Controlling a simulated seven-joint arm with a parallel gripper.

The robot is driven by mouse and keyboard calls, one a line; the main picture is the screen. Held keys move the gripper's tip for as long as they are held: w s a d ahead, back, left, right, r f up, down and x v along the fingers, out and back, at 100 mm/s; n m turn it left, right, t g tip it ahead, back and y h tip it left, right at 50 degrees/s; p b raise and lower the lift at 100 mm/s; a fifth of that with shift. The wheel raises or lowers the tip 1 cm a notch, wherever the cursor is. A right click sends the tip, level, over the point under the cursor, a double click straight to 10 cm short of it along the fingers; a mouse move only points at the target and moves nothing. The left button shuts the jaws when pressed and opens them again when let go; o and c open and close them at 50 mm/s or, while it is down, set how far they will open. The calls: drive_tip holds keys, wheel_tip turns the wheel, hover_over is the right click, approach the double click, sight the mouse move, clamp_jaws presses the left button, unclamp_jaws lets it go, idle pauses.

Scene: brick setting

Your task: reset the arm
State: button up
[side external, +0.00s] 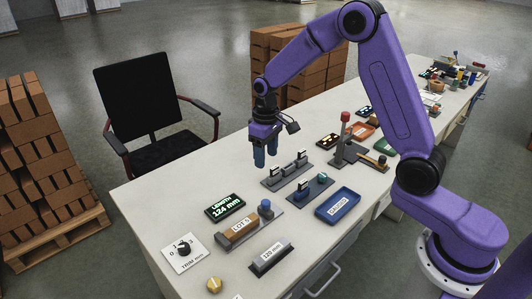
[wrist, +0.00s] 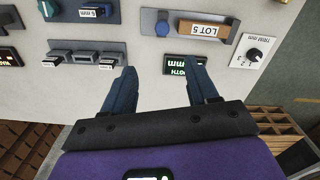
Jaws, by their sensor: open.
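My purple arm reaches over the white table from the right in the side external view. My gripper (side external: 265,158) hangs above the table, fingers pointing down, left of the grey fixture (side external: 286,170). In the wrist view my gripper (wrist: 163,82) shows its two dark blue fingers spread well apart with nothing between them. The display reading LENGTH 124 mm (side external: 225,207) lies beyond the fingers and is partly covered by one of them in the wrist view.
A LOT 5 brick (side external: 240,230) sits in a grey holder. A dial (side external: 184,249), a 120 mm block (side external: 270,257), a blue tray (side external: 338,204) and a red-topped post fixture (side external: 346,145) stand on the table. A black chair (side external: 150,100) and brick stacks (side external: 40,150) stand beyond it.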

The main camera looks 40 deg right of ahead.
drive_tip(key=s+a+r+n, duration=0.2)
drive_tip(key=s+a+r, duration=0.1)
drive_tip(key=s, duration=0.5)
drive_tip(key=s+a+r+n, duration=0.3)
drive_tip(key=s+r, duration=0.1)
drive_tip(key=s, duration=0.4)
drive_tip(key=s+d+n, duration=0.2)
drive_tip(key=s, duration=0.7)
drive_tip(key=s+d+r+n, duration=0.1)
drive_tip(key=s+d+n, duration=0.1)
drive_tip(key=s, duration=0.7)
drive_tip(key=shift+d+n, duration=0.3)
drive_tip(key=shift+d, duration=0.2)
